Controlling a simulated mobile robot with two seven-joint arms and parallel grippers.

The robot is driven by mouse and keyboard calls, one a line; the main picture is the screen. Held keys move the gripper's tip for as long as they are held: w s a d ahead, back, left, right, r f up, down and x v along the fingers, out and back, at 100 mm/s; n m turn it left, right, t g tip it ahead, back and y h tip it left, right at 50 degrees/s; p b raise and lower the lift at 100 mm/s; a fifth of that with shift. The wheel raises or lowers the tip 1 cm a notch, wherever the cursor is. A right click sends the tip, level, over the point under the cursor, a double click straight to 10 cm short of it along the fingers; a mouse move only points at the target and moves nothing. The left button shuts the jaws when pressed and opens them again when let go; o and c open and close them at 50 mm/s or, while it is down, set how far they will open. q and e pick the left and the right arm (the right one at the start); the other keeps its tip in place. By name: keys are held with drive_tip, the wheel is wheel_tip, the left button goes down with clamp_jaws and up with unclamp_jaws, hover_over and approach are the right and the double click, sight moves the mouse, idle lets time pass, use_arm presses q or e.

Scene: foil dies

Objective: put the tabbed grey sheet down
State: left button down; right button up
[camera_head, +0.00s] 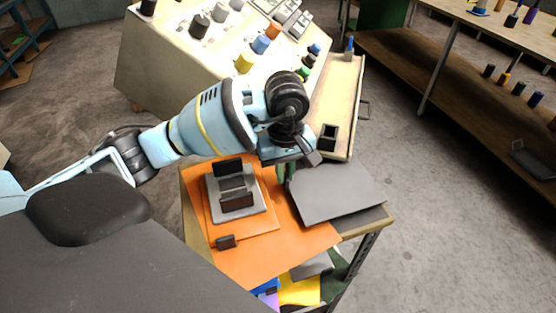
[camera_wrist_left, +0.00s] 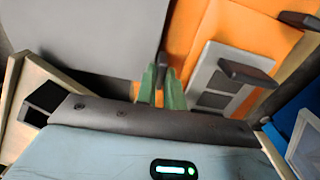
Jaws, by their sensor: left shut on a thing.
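The tabbed grey sheet (camera_head: 338,193) is a flat, roughly square plate at the right of the small table, partly over the orange sheet. My left gripper (camera_head: 283,172) is at its left edge, pointing down. In the left wrist view the green fingers (camera_wrist_left: 160,80) are shut on a dark tab (camera_wrist_left: 162,62) at the edge of the grey sheet (camera_wrist_left: 90,35). A darker grey surface (camera_head: 368,221) shows under the sheet's right side. I cannot tell whether the sheet touches what is below. My right gripper is in neither view.
Orange sheets (camera_head: 270,256) cover much of the table, one with a dark tab (camera_head: 226,241). A grey die plate (camera_head: 253,203) with dark blocks stands left of my gripper. A cream control panel (camera_head: 165,60) and a long tray (camera_head: 338,100) stand behind. Yellow items (camera_head: 300,290) lie below.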

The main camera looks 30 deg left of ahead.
use_arm(q)
drive_tip(key=shift+w+a, duration=0.45)
drive_tip(key=shift+a, duration=0.15)
drive_tip(key=shift+w+a, duration=0.85)
drive_tip(key=shift+a, duration=0.25)
drive_tip(key=shift+w+a+f, duration=0.2)
drive_tip(key=shift+a+f, duration=0.05)
drive_tip(key=shift+f, duration=0.5)
drive_tip(key=shift+f, duration=0.15)
drive_tip(key=c, duration=1.5)
unclamp_jaws()
